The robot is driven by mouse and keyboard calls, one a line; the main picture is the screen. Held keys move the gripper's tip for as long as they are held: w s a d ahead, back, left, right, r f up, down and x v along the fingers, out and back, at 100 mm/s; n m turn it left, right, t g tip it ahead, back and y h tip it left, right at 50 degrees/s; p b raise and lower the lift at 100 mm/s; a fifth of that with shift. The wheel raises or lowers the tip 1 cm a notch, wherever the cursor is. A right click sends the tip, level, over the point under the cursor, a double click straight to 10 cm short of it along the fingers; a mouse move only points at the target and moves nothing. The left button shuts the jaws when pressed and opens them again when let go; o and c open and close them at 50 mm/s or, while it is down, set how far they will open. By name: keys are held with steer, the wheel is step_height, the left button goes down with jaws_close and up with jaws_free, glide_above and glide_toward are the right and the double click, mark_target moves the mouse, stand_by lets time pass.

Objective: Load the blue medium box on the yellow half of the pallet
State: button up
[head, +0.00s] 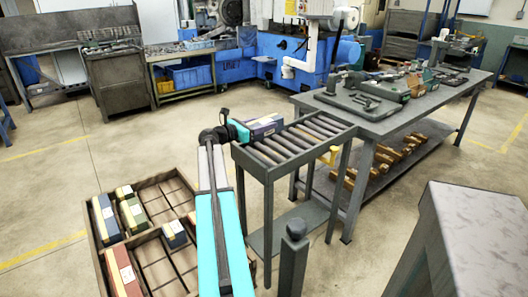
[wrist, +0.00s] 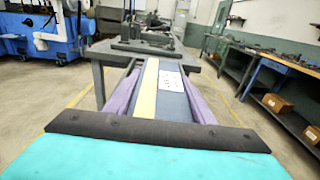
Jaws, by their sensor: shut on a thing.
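My gripper (head: 262,126) is at the far left end of the roller conveyor, just over the rollers. In the wrist view its two purple fingers (wrist: 163,80) are shut on the sides of a blue box (wrist: 173,106). The box has a yellow stripe and a white label on top. In the head view the box (head: 266,121) is mostly hidden by the fingers; I cannot tell whether it touches the rollers. The pallet (head: 148,238), a brown divided tray, is at the lower left with several boxes in it. No yellow marking shows on it.
The roller conveyor (head: 290,142) joins a grey workbench (head: 375,120) carrying tools. On the pallet are a blue box (head: 105,219), a green box (head: 132,214), a red box (head: 123,272) and a small blue box (head: 174,234). Several compartments are empty. A grey post (head: 294,250) stands before the conveyor.

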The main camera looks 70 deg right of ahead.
steer(key=shift+f, duration=2.3)
steer(key=shift+f+p, duration=0.3)
steer(key=shift+f, duration=2)
steer(key=shift+f, duration=0.15)
steer(key=o, duration=1.6)
steer(key=shift+c, duration=0.2)
steer(key=shift+f, duration=0.1)
steer(key=shift+f+b, duration=0.1)
steer(key=shift+b, duration=0.45)
steer(key=v, duration=1.4)
steer(key=shift+w, duration=0.15)
steer(key=shift+o, duration=0.4)
steer(key=shift+d, duration=0.2)
